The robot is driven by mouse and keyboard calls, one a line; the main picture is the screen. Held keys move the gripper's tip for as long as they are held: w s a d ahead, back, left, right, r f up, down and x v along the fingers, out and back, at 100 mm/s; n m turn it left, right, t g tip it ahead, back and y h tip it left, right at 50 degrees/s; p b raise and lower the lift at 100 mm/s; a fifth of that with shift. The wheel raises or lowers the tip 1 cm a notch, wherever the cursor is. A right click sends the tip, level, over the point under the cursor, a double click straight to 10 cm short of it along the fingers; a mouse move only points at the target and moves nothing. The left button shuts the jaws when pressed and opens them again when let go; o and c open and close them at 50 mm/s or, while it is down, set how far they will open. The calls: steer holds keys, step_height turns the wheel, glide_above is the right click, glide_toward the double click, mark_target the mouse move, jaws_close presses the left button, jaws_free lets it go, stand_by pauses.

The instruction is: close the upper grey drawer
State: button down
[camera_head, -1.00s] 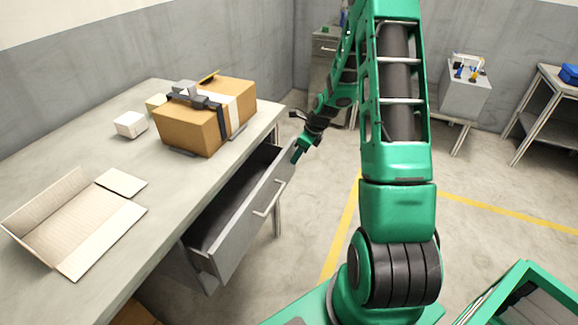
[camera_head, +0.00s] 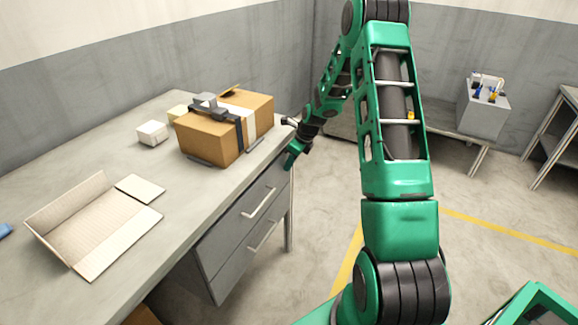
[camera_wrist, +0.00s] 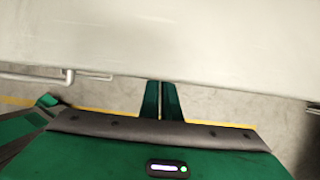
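The upper grey drawer (camera_head: 232,224) is in the desk's right side in the head view. Its front looks flush, or nearly flush, with the desk, and its bar handle (camera_head: 258,203) faces right. My gripper (camera_head: 290,160) points down at the far end of the drawer front, touching it or very close. In the wrist view the two green fingers (camera_wrist: 161,100) are together with nothing between them, by a pale grey surface (camera_wrist: 180,40). A metal handle (camera_wrist: 70,76) shows at the left there.
The lower drawer (camera_head: 232,272) is shut. The desk top (camera_head: 190,195) bears a taped cardboard box (camera_head: 208,135), an open flat carton (camera_head: 90,235) and a small white box (camera_head: 152,133). Open floor (camera_head: 480,260) lies to the right, with a grey case (camera_head: 483,110) on a bench behind.

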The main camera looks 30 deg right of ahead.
steer(key=shift+w+a+r, duration=0.2)
steer(key=shift+w+a, duration=0.25)
steer(key=shift+a, duration=0.1)
steer(key=s+d, duration=0.3)
steer(key=s, duration=0.1)
steer(key=s+r+n+g+h, duration=0.1)
steer(key=s+r+n, duration=0.5)
steer(key=s+r, duration=0.8)
steer(key=s+a+r+n+g, duration=0.1)
steer(key=s+a+r+n, duration=0.1)
steer(key=s+n, duration=0.3)
steer(key=s+a+r+n, duration=0.3)
steer(key=s+r+n, duration=0.2)
steer(key=s, duration=0.9)
steer(key=s+a+r+n+g+h, duration=0.1)
steer(key=s+a+r+n, duration=0.1)
steer(key=s+n, duration=0.5)
steer(key=s+r, duration=0.1)
steer(key=s, duration=0.1)
steer(key=shift+s+a+r+g, duration=0.15)
steer(key=shift+s+a+g, duration=0.15)
steer(key=shift+s+a, duration=0.05)
